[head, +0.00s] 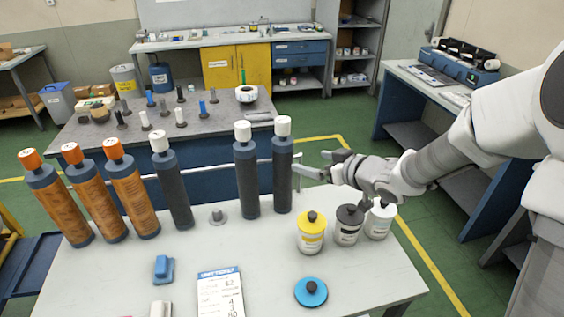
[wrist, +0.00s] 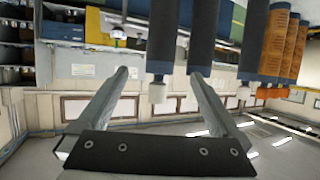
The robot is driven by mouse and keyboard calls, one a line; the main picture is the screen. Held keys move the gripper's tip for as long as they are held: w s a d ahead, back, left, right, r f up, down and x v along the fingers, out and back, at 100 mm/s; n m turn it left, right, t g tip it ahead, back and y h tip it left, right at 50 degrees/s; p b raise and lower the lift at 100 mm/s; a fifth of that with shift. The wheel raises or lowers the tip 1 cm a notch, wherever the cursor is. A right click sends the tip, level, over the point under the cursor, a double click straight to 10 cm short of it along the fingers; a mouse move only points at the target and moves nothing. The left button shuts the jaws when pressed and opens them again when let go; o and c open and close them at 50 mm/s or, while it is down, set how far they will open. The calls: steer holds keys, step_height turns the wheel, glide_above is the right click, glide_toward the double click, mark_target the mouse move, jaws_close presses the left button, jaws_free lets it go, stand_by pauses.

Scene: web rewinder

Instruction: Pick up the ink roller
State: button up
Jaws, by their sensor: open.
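Dark rollers with white caps stand upright on the near table (head: 120,285). The rightmost one (head: 282,178) is closest to my gripper (head: 311,162), with another dark roller (head: 248,185) just left of it and a third (head: 174,185) further left. My gripper is open and empty, just right of the rightmost dark roller. The wrist view is upside down; there the nearest dark roller (wrist: 165,35) shows between the open fingers. Which roller is the ink roller, I cannot tell.
A blue disc (head: 311,291), a blue block (head: 163,268) and a printed card (head: 220,293) lie in front. A grey peg (head: 217,215) stands between dark rollers.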

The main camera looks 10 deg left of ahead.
mark_target(288, 156)
steer(key=x, duration=1.2)
steer(key=shift+a+b, duration=0.2)
steer(key=shift+b, duration=0.2)
steer(key=shift+x, duration=2.65)
steer(key=shift+d+f, duration=0.1)
steer(key=shift+f, duration=0.05)
jaws_close()
